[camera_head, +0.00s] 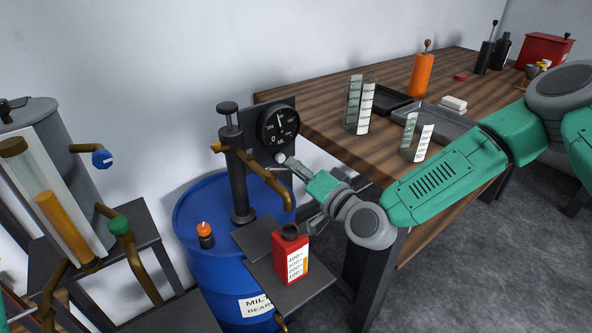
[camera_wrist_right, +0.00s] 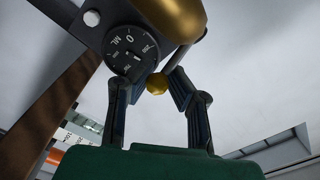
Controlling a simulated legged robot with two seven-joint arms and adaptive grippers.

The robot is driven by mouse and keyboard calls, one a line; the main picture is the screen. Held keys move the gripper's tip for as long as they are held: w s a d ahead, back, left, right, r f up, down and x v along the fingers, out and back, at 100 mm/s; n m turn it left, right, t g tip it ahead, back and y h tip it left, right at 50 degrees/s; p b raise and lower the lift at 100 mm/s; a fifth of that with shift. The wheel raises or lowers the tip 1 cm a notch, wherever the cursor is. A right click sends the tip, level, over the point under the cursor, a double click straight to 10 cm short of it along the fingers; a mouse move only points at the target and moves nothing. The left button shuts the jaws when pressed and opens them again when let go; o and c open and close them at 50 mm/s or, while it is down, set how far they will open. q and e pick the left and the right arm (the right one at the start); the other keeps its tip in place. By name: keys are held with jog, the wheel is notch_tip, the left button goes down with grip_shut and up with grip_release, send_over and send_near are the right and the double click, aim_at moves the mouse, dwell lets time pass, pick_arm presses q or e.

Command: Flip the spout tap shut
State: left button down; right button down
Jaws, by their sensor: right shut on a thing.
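The spout tap belongs to a dark hand pump (camera_head: 238,170) with a curved brass spout (camera_head: 270,182) on the blue drum. In the right wrist view the brass spout (camera_wrist_right: 172,14) is large at the top, and the tap's small yellow ball knob (camera_wrist_right: 157,84) sits between my fingertips. My right gripper (camera_head: 290,165) is at the spout, just below the dial; in the right wrist view the gripper (camera_wrist_right: 158,86) is closed around the knob. The tap's lever is mostly hidden by the fingers in the head view. My left gripper is out of view.
A red jug (camera_head: 291,258) with a marked scale stands under the spout on a dark shelf (camera_head: 258,240). The blue drum (camera_head: 190,215) carries a small orange-capped bottle (camera_head: 205,235). A round dial (camera_head: 279,127) is close above. A wooden table (camera_head: 322,121) holds clear measuring cylinders at right.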

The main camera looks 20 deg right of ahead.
jog(key=shift+w+d+f+n+g+y+b, duration=0.15)
jog(key=shift+f+n+g+y+b, duration=0.4)
jog(key=shift+y+b, duration=0.2)
jog(key=w+n+g+y+b, duration=0.1)
jog(key=y+b, duration=0.1)
jog(key=n+g+y+b, duration=0.2)
jog(key=w+n+g+y+b, duration=0.1)
jog(key=n+g+y+b, duration=0.1)
jog(key=shift+w+y, duration=0.25)
jog(key=shift+w, duration=0.05)
jog(key=shift+a+n+g, duration=0.2)
jog(key=shift+n+g, duration=0.15)
jog(key=c, duration=1.4)
grip_release()
jog(key=shift+w+d+r+y, duration=0.1)
jog(key=shift+w+d+y, duration=0.05)
jog(key=shift+y, duration=0.15)
jog(key=shift+r, duration=0.15)
